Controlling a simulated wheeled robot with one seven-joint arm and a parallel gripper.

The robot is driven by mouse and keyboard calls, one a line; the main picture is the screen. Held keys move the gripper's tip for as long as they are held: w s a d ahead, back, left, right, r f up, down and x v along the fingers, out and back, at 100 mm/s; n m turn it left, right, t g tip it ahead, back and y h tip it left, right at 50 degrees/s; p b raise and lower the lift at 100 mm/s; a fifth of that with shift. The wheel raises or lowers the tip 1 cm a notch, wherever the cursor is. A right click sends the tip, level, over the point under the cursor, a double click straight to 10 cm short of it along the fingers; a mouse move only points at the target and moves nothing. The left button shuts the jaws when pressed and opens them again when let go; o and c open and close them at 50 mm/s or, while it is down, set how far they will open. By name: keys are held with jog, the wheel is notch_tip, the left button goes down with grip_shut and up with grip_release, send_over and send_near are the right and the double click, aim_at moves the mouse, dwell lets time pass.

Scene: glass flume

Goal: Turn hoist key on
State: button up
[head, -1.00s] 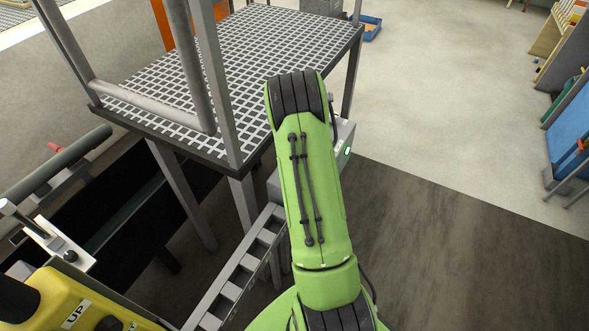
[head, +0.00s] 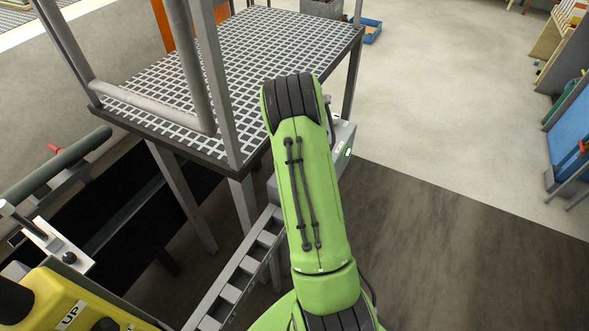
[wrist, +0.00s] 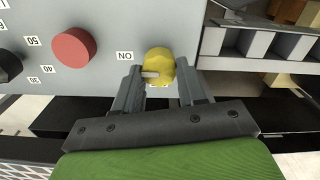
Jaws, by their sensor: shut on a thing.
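The hoist key is a yellow round knob (wrist: 161,64) with a pale pointer mark, on a light grey panel (wrist: 110,82) in the wrist view. The pointer mark lies toward the left, on the side of the upside-down "ON" label (wrist: 125,56). My gripper (wrist: 160,85) is shut on the knob, one finger at each side. In the head view my green arm hides the knob and my gripper; only part of a grey box with a green light (head: 347,151) shows beside the arm.
A red button (wrist: 73,47) and a black dial (wrist: 8,66) are left of the knob on the panel. In the head view a grating platform (head: 250,50) stands behind my arm, and a yellow "UP" control box (head: 60,300) is at lower left. Open floor (head: 450,130) lies to the right.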

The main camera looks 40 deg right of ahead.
jog(key=o, duration=1)
jog(key=shift+o, duration=0.2)
jog(key=shift+r, duration=0.15)
notch_tip(320, 180, up, 16)
jog(key=p, duration=0.2)
jog(key=shift+f, duration=0.2)
